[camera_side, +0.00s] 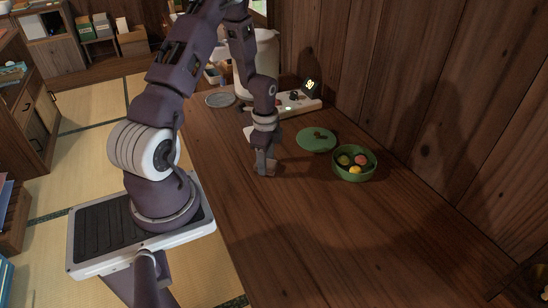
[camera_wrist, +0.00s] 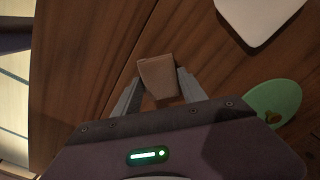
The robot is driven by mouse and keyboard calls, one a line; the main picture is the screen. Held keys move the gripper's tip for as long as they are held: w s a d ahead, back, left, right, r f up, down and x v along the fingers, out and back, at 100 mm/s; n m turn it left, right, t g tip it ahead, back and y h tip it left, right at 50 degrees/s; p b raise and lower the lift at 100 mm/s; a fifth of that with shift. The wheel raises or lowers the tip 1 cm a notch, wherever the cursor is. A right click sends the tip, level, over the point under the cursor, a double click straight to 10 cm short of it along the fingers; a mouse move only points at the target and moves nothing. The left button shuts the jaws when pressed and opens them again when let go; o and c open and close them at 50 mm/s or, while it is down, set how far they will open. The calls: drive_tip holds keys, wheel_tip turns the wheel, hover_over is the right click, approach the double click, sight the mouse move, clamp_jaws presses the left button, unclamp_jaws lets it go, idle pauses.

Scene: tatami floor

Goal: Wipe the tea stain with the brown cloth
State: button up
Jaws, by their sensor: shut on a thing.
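My gripper (camera_side: 265,170) is low over the wooden table, left of the green plate in the side view. In the wrist view, its two grey fingers (camera_wrist: 155,92) are shut on the brown cloth (camera_wrist: 156,74), a small folded piece between the fingertips. The cloth also shows as a small brown patch at the fingertips in the side view (camera_side: 268,172). I cannot tell whether it touches the table. I cannot make out a tea stain on the wood in either view.
A green plate (camera_side: 309,142) with brown bits and a green bowl (camera_side: 355,177) of colourful round pieces stand to the right. A white flat thing (camera_wrist: 258,14) lies near the gripper.

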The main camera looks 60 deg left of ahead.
sight(293, 160)
drive_tip(key=shift+s, duration=0.5)
drive_tip(key=shift+w, duration=5.05)
drive_tip(key=shift+w+r, duration=0.15)
drive_tip(key=shift+r, duration=0.1)
wheel_tip(293, 160, up, 8)
drive_tip(key=shift+f, duration=0.15)
